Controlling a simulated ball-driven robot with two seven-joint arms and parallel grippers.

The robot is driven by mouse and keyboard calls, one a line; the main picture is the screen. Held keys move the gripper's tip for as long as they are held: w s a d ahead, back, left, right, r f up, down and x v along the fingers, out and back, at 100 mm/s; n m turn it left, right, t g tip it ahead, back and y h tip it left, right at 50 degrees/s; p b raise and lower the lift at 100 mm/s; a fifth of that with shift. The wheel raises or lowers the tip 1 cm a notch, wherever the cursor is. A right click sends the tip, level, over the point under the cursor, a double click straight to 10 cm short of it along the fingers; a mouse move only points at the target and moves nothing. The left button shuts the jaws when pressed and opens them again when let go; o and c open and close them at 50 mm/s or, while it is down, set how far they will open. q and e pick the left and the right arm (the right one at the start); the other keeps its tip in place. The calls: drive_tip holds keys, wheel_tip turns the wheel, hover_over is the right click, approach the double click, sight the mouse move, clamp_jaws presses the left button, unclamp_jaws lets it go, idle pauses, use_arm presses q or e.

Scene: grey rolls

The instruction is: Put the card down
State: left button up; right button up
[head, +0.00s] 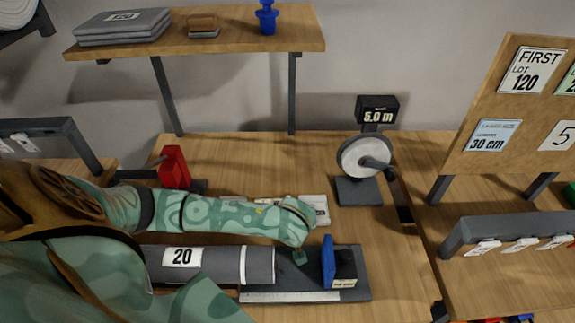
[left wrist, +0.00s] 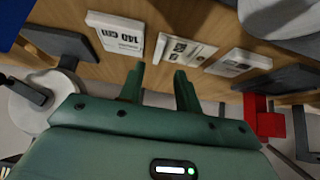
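My left gripper (head: 301,256) hangs over the bench, its fingers just right of the grey roll marked 20 (head: 205,264). In the left wrist view its two fingers (left wrist: 160,88) stand apart with a gap between them. I see no card gripped. A white card reading 140 cm (left wrist: 122,36) lies on the wood beyond the fingertips. A middle card (left wrist: 182,51) and a third card (left wrist: 238,62) lie in a row beside it. In the head view a card (head: 318,208) shows behind my left wrist; my forearm partly hides the row. My right gripper is not in view.
A blue stop block (head: 328,262) stands on the dark tray with a ruler (head: 290,296). A measuring wheel reading 5.0 m (head: 364,158) stands behind. A red block (head: 174,167) is at the left. A sign board (head: 510,108) and a card rack (head: 515,230) are at the right.

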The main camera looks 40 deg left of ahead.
use_arm(q)
drive_tip(key=shift+p+v, duration=0.5)
drive_tip(key=shift+v, duration=1.25)
